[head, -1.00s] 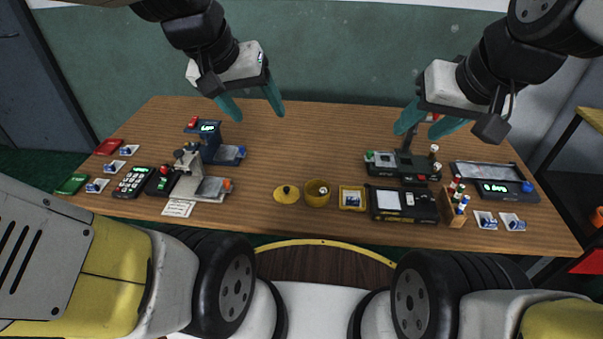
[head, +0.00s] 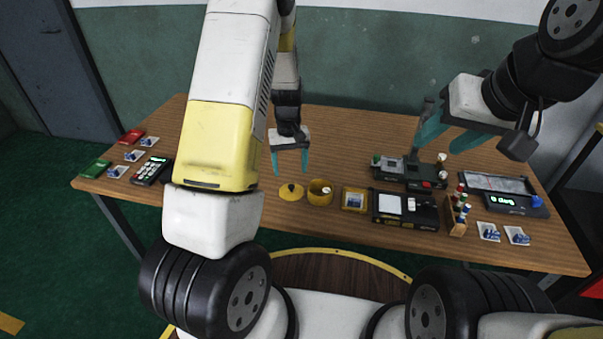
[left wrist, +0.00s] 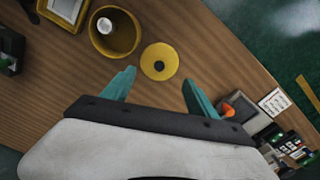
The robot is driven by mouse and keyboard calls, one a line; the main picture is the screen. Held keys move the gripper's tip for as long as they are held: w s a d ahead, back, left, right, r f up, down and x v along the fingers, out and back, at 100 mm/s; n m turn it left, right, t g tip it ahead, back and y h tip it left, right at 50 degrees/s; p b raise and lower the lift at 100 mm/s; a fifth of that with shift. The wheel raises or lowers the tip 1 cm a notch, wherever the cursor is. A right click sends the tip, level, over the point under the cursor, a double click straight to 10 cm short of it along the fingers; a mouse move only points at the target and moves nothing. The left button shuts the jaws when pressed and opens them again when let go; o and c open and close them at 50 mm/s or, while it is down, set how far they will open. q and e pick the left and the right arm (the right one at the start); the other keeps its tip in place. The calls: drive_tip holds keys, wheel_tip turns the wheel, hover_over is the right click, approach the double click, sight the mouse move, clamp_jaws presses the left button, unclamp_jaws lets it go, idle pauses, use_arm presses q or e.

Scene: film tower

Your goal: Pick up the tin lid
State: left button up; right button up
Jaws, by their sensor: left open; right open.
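The tin lid (head: 291,192) is a flat yellow disc with a dark knob in its middle, lying on the wooden table near its front edge. It also shows in the left wrist view (left wrist: 159,61), beyond and roughly between my open fingertips. The round yellow tin (head: 320,192) stands open just right of the lid, with a small white item inside; it shows in the left wrist view too (left wrist: 115,33). My left gripper (head: 290,173) is open and empty, above the table by the lid. My right gripper (head: 432,145) is open and empty above the right side of the table.
A yellow tray (head: 354,199) and a black device (head: 405,209) sit right of the tin. A rack of small bottles (head: 459,212) stands further right. A keypad (head: 152,170) lies at the left. The middle back of the table is clear.

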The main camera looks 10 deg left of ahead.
sight(291, 186)
use_arm(q)
wheel_tip(291, 186, down, 8)
drive_tip(key=shift+d+f, duration=0.1)
idle(0.4)
drive_tip(key=shift+c, duration=0.2)
drive_tip(key=c, duration=1.1)
drive_tip(key=shift+s, duration=0.1)
drive_tip(key=shift+c, duration=0.9)
